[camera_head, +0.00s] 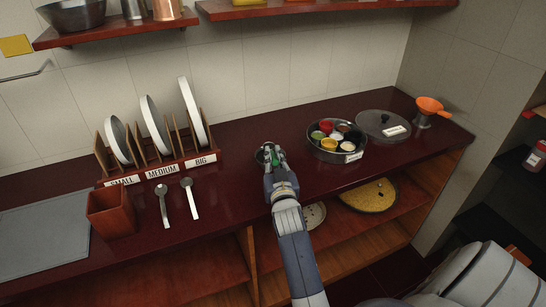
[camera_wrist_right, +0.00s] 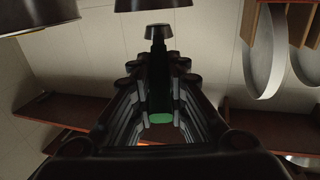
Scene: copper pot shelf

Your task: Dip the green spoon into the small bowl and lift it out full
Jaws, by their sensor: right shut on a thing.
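My right gripper (camera_head: 271,157) is over the dark red counter, shut on the green spoon (camera_head: 275,156). Only a little green shows between the fingers; it also shows in the right wrist view (camera_wrist_right: 160,119). The spoon's scoop end is hidden or too small to make out. A small round metallic rim (camera_head: 261,154), perhaps the small bowl, shows at the fingertips, mostly covered by the gripper. I cannot tell whether the spoon is inside it. A round spice tin (camera_head: 316,149) with several small coloured cups stands to the right. My left gripper is not in view.
Left are a plate rack (camera_head: 160,170), two spoons (camera_head: 163,205) and a wooden box (camera_head: 111,212). A shelf (camera_head: 115,28) with pots hangs above. Counter between the two spoons and gripper is clear.

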